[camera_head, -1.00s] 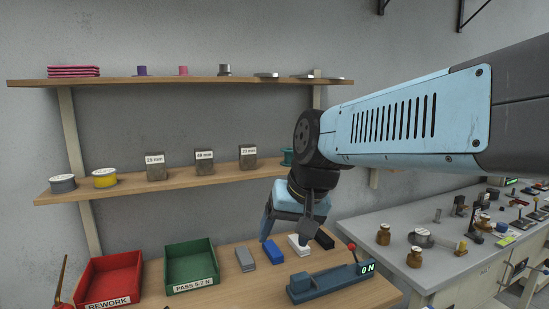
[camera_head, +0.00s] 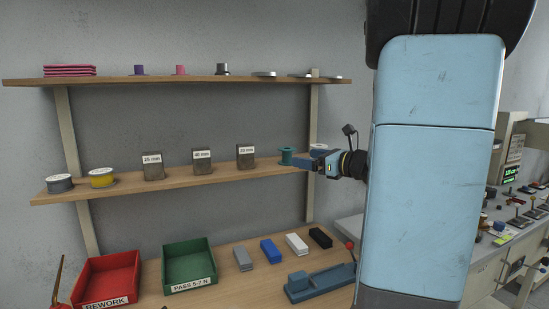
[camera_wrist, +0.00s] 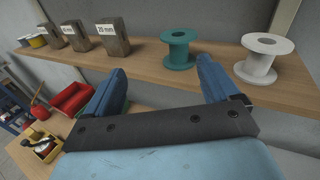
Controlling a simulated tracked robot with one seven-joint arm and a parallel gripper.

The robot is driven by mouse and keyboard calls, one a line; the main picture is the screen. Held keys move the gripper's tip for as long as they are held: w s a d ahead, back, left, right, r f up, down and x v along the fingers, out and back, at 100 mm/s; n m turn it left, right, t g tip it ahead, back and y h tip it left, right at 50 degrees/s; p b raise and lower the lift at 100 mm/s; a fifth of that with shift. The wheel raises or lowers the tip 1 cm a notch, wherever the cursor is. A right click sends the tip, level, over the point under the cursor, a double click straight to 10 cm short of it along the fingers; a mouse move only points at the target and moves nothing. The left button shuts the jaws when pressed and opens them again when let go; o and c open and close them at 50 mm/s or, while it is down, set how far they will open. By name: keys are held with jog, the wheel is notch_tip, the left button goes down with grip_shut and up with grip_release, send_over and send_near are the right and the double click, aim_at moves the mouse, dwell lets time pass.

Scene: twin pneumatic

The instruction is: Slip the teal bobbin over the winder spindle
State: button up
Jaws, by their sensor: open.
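The teal bobbin (camera_head: 287,156) stands upright near the right end of the middle shelf. In the wrist view the teal bobbin (camera_wrist: 179,49) is beyond my fingers, nearer the right finger, and nothing hides it. My gripper (camera_head: 308,160) is raised at the height of the middle shelf, just right of the bobbin in the head view. In the wrist view my gripper (camera_wrist: 158,88) has its two blue fingers spread wide with nothing between them. I cannot make out the winder spindle in these views.
A white spool (camera_wrist: 264,58) stands right of the teal bobbin. Labelled blocks (camera_head: 245,157) stand to its left, with yellow (camera_head: 103,178) and grey (camera_head: 60,184) spools further left. The upper shelf (camera_head: 110,80) overhangs. Red (camera_head: 108,278) and green (camera_head: 189,266) bins sit below.

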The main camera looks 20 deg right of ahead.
aim_at(282, 148)
jog(key=shift+m+t+h, duration=0.4)
jog(key=shift+m+t, duration=0.1)
jog(key=shift+m, duration=0.2)
jog(key=x, duration=0.4)
jog(key=d+x, duration=0.1)
jog(key=x, duration=0.3)
jog(key=w+d+x, duration=0.1)
jog(key=x, duration=0.4)
jog(key=shift+w+d+r, duration=0.1)
jog(key=shift+r, duration=0.15)
jog(key=shift+c, duration=0.2)
jog(key=c, duration=1.1)
